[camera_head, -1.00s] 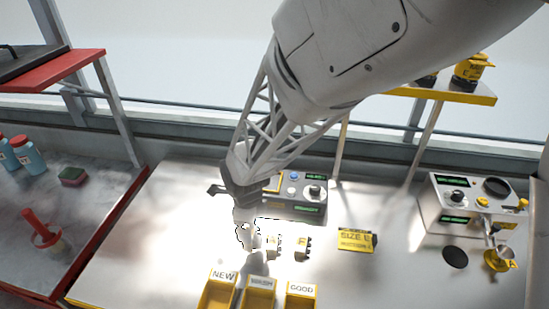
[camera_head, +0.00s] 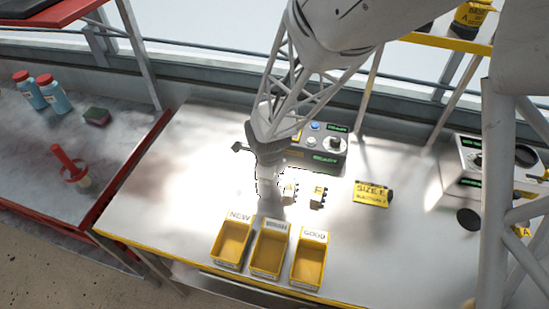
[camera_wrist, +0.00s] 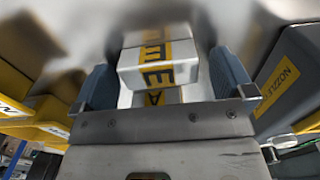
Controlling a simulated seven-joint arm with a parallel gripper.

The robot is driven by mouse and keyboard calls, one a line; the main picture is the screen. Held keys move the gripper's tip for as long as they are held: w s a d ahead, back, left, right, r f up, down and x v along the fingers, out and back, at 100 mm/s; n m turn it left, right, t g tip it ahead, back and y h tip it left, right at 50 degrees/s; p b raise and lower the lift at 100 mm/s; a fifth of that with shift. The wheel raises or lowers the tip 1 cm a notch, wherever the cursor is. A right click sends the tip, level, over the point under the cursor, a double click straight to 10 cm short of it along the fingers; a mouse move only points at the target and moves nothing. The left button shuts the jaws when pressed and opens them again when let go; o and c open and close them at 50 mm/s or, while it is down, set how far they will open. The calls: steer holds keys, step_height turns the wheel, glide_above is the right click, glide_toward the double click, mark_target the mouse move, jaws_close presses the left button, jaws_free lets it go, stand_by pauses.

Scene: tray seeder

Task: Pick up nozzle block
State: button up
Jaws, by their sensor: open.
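A white nozzle block (camera_wrist: 157,65) with a yellow label and a dark letter E fills the gap between my gripper's fingers in the wrist view. My gripper (camera_wrist: 165,84) is open, with one blue-grey finger on each side of the block. In the head view my gripper (camera_head: 269,188) points down at the bench, close to the small white blocks. One small white block (camera_head: 289,191) shows just right of it, and another with a yellow label (camera_head: 318,196) stands further right. Whether the fingers touch the block I cannot tell.
Yellow bins labelled NEW (camera_head: 231,243) and GOOD (camera_head: 310,262) flank a third bin (camera_head: 270,250) at the front. A control box (camera_head: 322,150) stands behind, and a yellow SIZE E piece (camera_head: 371,194) lies to the right. The bench's left part is clear.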

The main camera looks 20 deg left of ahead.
steer(key=shift+c, duration=0.3)
steer(key=c, duration=1)
steer(key=shift+r, duration=0.1)
steer(key=shift+r, duration=4.95)
steer(key=shift+w, duration=0.1)
steer(key=shift+w+d+r, duration=0.5)
steer(key=shift+w+r, duration=0.5)
steer(key=shift+w, duration=1.85)
steer(key=shift+w+d+r, duration=0.45)
steer(key=shift+w+r, duration=0.55)
steer(key=shift+w, duration=1.85)
steer(key=shift+w+d+r, duration=0.5)
steer(key=shift+w+r, duration=0.5)
steer(key=shift+w, duration=1.85)
